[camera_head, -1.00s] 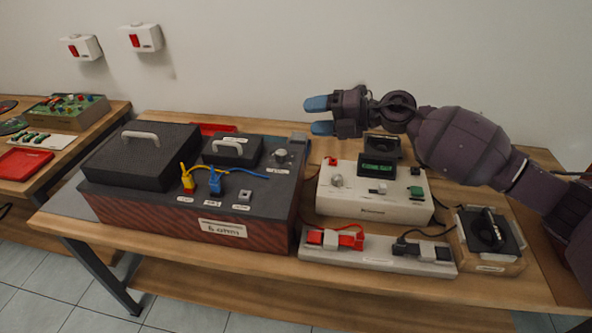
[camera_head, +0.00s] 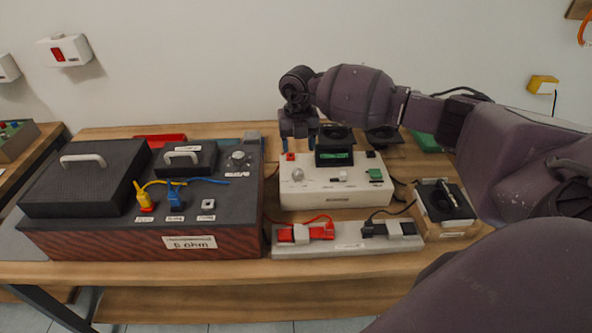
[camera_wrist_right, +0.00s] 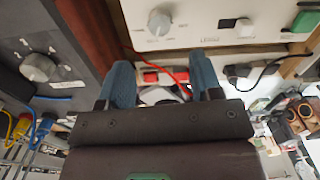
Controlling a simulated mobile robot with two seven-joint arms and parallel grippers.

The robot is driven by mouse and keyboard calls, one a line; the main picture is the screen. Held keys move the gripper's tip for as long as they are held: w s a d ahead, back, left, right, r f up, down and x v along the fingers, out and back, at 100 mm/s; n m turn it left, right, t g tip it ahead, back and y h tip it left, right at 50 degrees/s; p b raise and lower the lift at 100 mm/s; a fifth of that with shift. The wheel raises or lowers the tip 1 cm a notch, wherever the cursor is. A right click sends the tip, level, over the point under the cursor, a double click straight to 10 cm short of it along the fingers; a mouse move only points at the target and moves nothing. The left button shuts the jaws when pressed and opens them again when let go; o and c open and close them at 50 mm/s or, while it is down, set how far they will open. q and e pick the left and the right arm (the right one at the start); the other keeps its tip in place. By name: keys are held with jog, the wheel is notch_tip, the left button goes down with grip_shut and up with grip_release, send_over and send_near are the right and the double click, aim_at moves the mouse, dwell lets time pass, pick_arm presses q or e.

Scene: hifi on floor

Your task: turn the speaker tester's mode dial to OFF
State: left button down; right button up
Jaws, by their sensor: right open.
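The speaker tester (camera_head: 330,200) is a cream box on the bench with a small green display. Its mode dial (camera_head: 298,173) is a round pale knob on the left of the top face. It also shows at the top of the right wrist view (camera_wrist_right: 159,21); I cannot read its setting. My right gripper (camera_head: 299,142) is above the back left of the tester, blue fingers pointing down. In the wrist view its open fingers (camera_wrist_right: 161,70) are apart and empty, and the dial is beyond the tips, not between them. My left gripper is not in view.
A large dark speaker box (camera_head: 150,240) with its own knob (camera_head: 239,158) stands left of the tester. A terminal strip (camera_head: 345,246) with red and black clips lies in front. A small wood-framed unit (camera_head: 443,208) is to the right. Cables run between them.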

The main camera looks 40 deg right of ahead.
aim_at(298, 171)
notch_tip(298, 171, down, 9)
jog(key=shift+f+b, duration=0.2)
jog(key=shift+b, duration=0.2)
jog(key=c, duration=0.9)
